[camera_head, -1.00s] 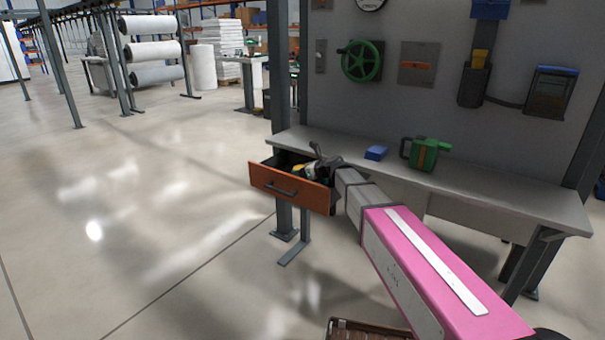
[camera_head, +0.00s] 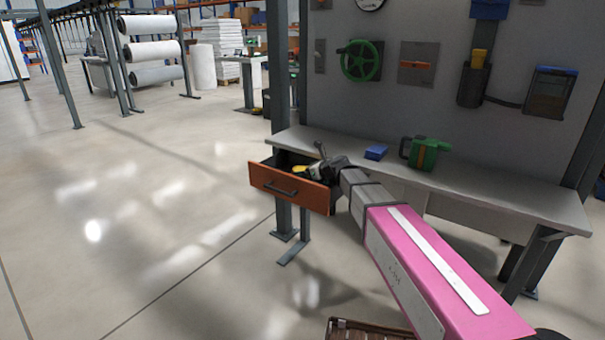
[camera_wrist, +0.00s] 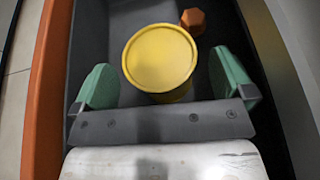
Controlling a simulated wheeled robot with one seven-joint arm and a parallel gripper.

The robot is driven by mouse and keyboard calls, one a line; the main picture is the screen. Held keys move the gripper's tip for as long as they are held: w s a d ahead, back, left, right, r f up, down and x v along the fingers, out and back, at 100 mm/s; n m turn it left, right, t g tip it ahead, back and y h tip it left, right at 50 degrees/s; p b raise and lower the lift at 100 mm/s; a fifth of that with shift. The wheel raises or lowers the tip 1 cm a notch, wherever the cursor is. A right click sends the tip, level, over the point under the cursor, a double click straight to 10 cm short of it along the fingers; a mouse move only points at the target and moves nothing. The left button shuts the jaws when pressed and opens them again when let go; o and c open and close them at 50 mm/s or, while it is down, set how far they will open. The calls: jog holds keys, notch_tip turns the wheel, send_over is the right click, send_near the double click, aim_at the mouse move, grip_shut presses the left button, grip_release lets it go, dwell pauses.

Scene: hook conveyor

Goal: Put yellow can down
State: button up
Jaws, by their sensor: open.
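The yellow can (camera_wrist: 160,58) stands upright inside the open drawer in the wrist view, its round top facing me. My gripper (camera_wrist: 162,85) is open, with one green finger pad on each side of the can and a visible gap on both sides. In the head view the yellow can (camera_head: 299,170) shows as a small patch of yellow inside the orange-fronted drawer (camera_head: 290,190). My gripper (camera_head: 312,172) reaches over the drawer's right side there.
A small orange hexagonal piece (camera_wrist: 193,21) lies in the drawer beside the can. The floor left of the drawer is clear.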

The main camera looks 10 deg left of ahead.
jog(key=v, duration=0.9)
jog(key=shift+d, duration=0.25)
jog(key=shift+s, duration=0.1)
